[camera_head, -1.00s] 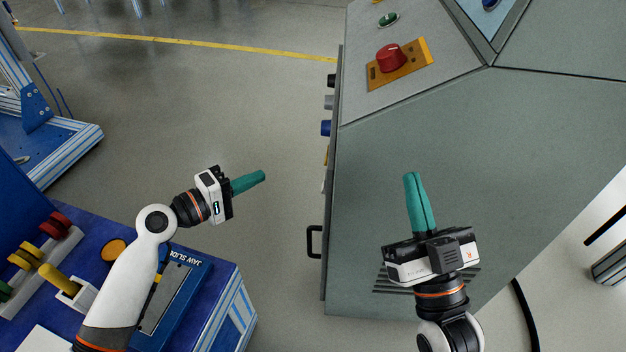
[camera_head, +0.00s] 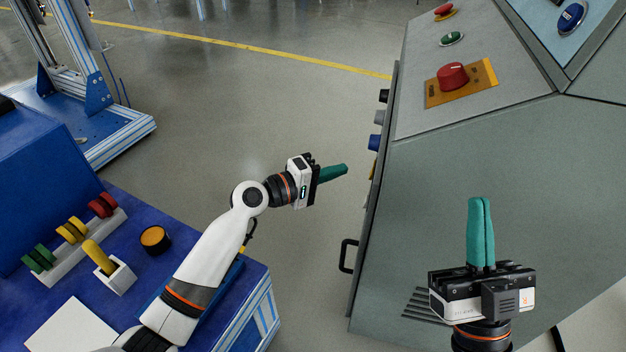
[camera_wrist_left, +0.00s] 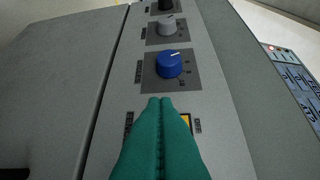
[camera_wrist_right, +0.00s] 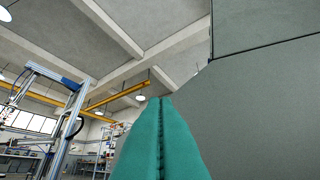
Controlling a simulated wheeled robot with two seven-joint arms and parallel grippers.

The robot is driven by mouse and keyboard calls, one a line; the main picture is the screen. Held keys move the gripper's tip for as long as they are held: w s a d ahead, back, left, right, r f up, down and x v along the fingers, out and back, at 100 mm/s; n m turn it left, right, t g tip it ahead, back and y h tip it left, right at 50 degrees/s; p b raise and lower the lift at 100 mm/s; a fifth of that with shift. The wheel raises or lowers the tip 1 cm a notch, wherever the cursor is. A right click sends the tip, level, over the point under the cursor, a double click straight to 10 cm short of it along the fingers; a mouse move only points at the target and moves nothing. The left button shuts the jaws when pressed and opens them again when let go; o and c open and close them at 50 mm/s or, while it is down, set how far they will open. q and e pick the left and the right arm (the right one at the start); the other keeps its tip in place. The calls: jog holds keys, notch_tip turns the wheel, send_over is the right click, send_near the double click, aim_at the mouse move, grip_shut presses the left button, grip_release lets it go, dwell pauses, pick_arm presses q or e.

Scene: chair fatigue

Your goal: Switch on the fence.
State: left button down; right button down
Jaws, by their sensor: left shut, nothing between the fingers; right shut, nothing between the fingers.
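The grey cabinet (camera_head: 520,170) carries a column of controls on its left side. In the left wrist view these are a black knob (camera_wrist_left: 165,5), a grey knob (camera_wrist_left: 168,27), a blue knob (camera_wrist_left: 169,64) and a yellow part (camera_wrist_left: 186,120) partly hidden behind my fingers. My right gripper (camera_head: 480,200) is shut and empty, over the cabinet's sloping grey face.
On the cabinet top are a red knob on an orange plate (camera_head: 453,77), a green button (camera_head: 451,39) and a blue button (camera_head: 571,17). A black handle (camera_head: 346,256) juts from the cabinet's left side. A blue bench (camera_head: 170,220) with levers stands left. Floor between is clear.

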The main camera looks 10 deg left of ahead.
pick_arm(q)
jog(key=shift+s+d+f+p, duration=0.15)
jog(key=shift+d+p, duration=0.1)
jog(key=shift+d, duration=0.85)
jog(key=shift+w+d+f+p, duration=0.15)
jog(key=shift+d+p, duration=0.1)
jog(key=shift+d, duration=0.8)
pick_arm(e)
jog(key=shift+w+a+f+g+h, duration=0.1)
jog(key=shift+w+f+g+h, duration=0.4)
jog(key=shift+w+f+g, duration=0.4)
pick_arm(q)
jog(key=shift+s, duration=0.1)
